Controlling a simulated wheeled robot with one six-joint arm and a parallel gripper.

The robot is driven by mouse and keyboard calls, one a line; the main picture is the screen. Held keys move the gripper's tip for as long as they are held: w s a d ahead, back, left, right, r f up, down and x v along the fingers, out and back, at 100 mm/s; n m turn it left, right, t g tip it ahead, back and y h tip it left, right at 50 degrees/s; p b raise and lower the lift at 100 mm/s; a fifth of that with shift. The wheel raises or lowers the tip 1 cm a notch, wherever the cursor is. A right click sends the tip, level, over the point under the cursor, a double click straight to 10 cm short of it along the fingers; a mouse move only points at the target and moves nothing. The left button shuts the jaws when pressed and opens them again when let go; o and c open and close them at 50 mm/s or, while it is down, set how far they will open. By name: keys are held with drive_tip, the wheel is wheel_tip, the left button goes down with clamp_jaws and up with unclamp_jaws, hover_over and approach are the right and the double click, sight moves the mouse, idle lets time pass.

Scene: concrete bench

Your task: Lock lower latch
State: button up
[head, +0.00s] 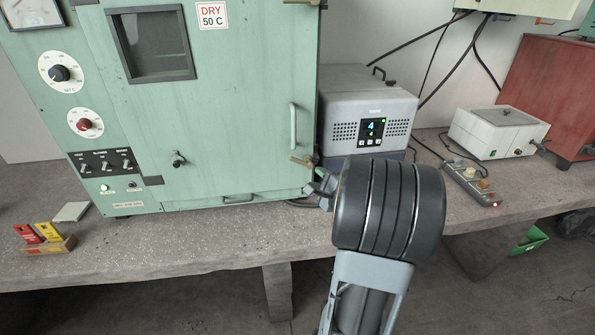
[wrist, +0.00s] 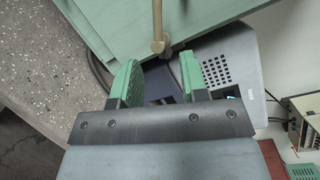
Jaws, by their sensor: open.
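The lower latch (head: 302,161) is a small brass lever at the lower right edge of the green oven door (head: 240,110). In the wrist view the latch (wrist: 158,44) is a brass bar with a rounded end, just beyond the gap between my fingertips. My gripper (head: 320,183) is just below and right of the latch, partly hidden by my wrist. In the wrist view the green fingers of my gripper (wrist: 159,76) are apart with nothing between them. The latch appears not to be touched.
The upper latch (head: 300,2) is at the top edge of the picture. A door handle (head: 293,126) stands above the lower latch. A grey instrument box (head: 350,100) sits close on the right. A power strip (head: 470,186) and white box (head: 495,132) lie further right.

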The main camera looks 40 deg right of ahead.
sight(299, 162)
drive_tip(key=shift+m+t+y, duration=0.4)
drive_tip(key=shift+m+y, duration=0.1)
drive_tip(key=shift+m, duration=0.1)
drive_tip(key=w, duration=0.8)
drive_tip(key=w+d+f, duration=0.1)
drive_tip(key=w, duration=0.4)
drive_tip(key=shift+d, duration=0.1)
drive_tip(key=shift+c, duration=0.2)
drive_tip(key=shift+s, duration=0.1)
clamp_jaws()
